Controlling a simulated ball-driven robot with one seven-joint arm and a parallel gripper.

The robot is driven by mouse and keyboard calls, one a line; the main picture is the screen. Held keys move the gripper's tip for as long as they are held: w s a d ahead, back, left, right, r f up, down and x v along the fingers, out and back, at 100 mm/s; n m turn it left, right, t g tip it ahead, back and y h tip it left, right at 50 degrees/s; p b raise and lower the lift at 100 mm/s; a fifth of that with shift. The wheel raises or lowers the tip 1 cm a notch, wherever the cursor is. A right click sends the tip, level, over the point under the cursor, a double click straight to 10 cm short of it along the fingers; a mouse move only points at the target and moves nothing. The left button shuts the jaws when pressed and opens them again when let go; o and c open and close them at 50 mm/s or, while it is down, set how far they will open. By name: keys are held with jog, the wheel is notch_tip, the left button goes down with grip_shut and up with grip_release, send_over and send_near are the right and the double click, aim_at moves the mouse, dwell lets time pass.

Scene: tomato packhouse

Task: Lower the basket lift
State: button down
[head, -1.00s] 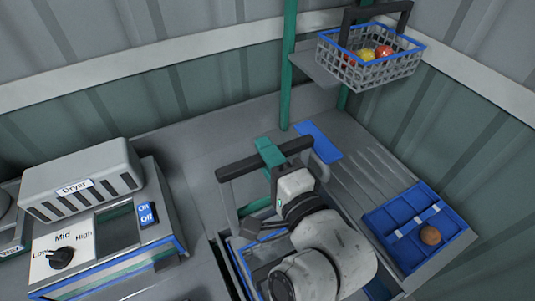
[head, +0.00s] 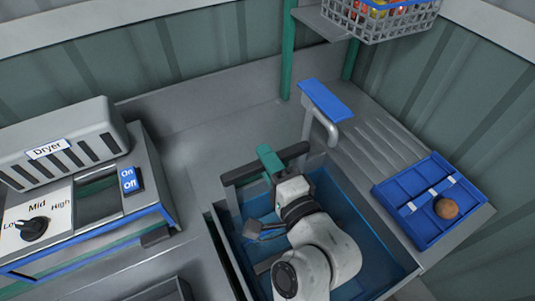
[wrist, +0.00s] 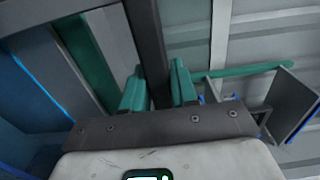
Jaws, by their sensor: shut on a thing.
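My gripper (head: 268,160), with teal fingers, is shut on a dark crossbar (head: 240,173) above a blue-lined tank (head: 345,192). The bar looks like the handle of the basket lift, with a grey upright running down at its left end. What hangs below is mostly hidden by my arm. In the wrist view the teal fingers (wrist: 158,92) sit on both sides of the dark bar (wrist: 147,35). A grey mesh basket (head: 395,28) with a blue rim and red and yellow fruit stands on a shelf at the upper right, cut off by the frame.
A grey tap (head: 328,127) stands at the tank's back edge beside a blue panel (head: 326,99). A blue divided tray (head: 420,222) with a round brown-orange item (head: 446,208) lies right. The dryer (head: 65,145), with dial and On/Off switch, stands left.

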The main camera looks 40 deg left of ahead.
jog(key=shift+f, duration=0.15)
jog(key=c, duration=1)
grip_release()
jog(key=shift+o, duration=0.2)
jog(key=b+v, duration=0.2)
jog(key=v, duration=0.8)
jog(key=shift+d, duration=0.4)
jog(key=shift+s, duration=0.1)
